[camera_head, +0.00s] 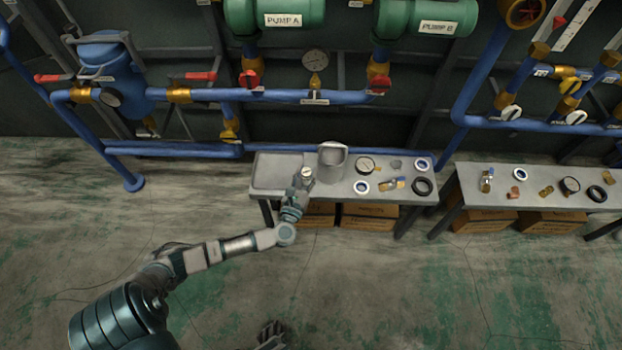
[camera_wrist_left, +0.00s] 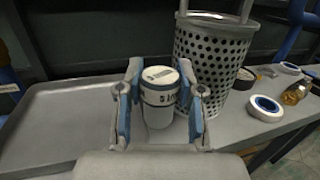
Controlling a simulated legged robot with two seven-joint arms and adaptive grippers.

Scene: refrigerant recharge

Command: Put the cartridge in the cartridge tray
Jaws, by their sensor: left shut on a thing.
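The cartridge (camera_wrist_left: 158,98) is a white cylinder with a grey-blue band and dark lettering. My left gripper (camera_wrist_left: 160,112) is shut on it, with one blue-padded finger on each side. The cartridge stands upright between the fingers; whether its base touches the table cannot be told. In the head view the cartridge (camera_head: 306,172) shows small at the end of my left arm, by the left gripper (camera_head: 303,180). The cartridge tray (camera_wrist_left: 70,110), a shallow grey tray with a raised rim, lies left of the gripper. It also shows in the head view (camera_head: 275,172). My right gripper (camera_head: 270,332) shows only partly at the bottom edge.
A perforated grey basket (camera_wrist_left: 212,62) stands close to the right of the cartridge. Gauges, rings and fittings lie on the right of the table (camera_head: 345,192). A second table (camera_head: 540,187) stands further right. Blue pipes (camera_head: 320,150) run behind.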

